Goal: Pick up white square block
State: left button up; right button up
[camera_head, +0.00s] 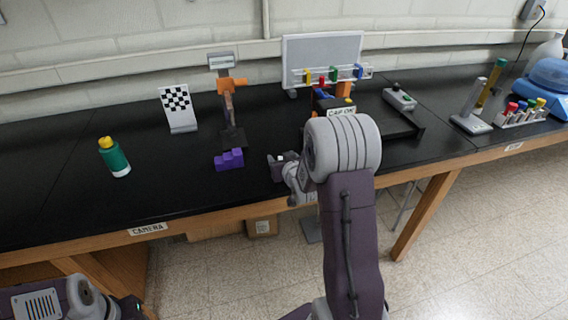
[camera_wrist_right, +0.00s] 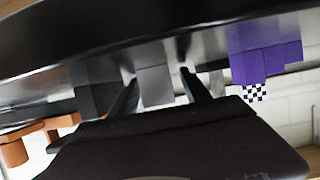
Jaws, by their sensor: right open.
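The white square block (camera_head: 281,158) is a small pale spot at my right gripper (camera_head: 277,166) in the head view, mostly hidden by the gripper. In the right wrist view, which is turned over, the block (camera_wrist_right: 155,84) looks light grey and sits between the two fingertips of my right gripper (camera_wrist_right: 158,82). The fingers are open, one on each side of it, with gaps showing. I cannot tell whether either finger touches it. My left gripper does not show; only part of my left arm is at the lower left.
A purple stepped block (camera_head: 229,160) stands just left of the right gripper. A green bottle (camera_head: 114,157), a checkered card (camera_head: 178,108) and a stand with an orange clamp (camera_head: 229,100) are farther left. A black tray (camera_head: 405,128) lies behind my right arm. The front left table is clear.

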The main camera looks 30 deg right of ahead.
grip_shut()
jog(key=shift+r, duration=0.1)
notch_tip(320, 180, up, 18)
jog(key=p, duration=0.4)
